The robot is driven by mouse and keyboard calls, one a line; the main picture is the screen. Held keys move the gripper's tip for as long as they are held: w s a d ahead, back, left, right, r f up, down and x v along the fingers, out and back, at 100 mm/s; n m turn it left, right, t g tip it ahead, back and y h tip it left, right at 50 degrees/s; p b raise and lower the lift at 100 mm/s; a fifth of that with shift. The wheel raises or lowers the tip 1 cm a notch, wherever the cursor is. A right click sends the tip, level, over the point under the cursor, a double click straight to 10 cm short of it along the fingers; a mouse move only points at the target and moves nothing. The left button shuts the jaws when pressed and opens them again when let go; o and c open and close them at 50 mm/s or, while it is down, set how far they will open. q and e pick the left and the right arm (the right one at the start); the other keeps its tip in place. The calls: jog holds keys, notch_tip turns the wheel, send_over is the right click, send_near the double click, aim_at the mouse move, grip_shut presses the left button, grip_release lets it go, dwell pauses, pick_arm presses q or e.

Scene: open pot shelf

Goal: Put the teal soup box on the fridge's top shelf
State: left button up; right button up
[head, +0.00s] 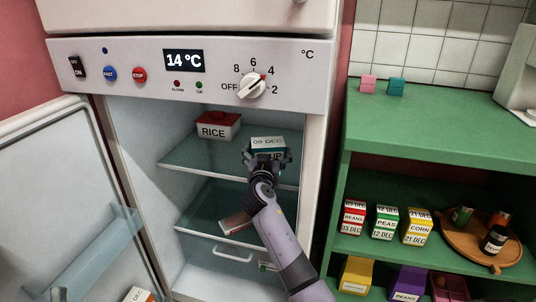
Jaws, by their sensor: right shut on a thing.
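The teal soup box (268,143) is at the open front of the fridge, at the right part of the top glass shelf (195,155). Its pale top reads 09 DEC. My right gripper (267,160) is shut on the box from the front and covers much of its front face. Its underside is hidden, so I cannot tell whether it touches the shelf. My left gripper is not clearly in view.
A red and white rice box (218,125) stands further left on the top shelf. A flat package (235,222) lies on the lower shelf. The fridge door (60,170) is open at left. A green shelf unit (440,120) with several boxes and a round tray (455,240) stands at right.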

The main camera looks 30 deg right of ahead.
pick_arm(q)
jog(key=shift+s+r, duration=0.1)
pick_arm(e)
jog(key=shift+r, duration=0.1)
jog(key=o, duration=1.3)
pick_arm(q)
jog(key=shift+s+r, duration=0.1)
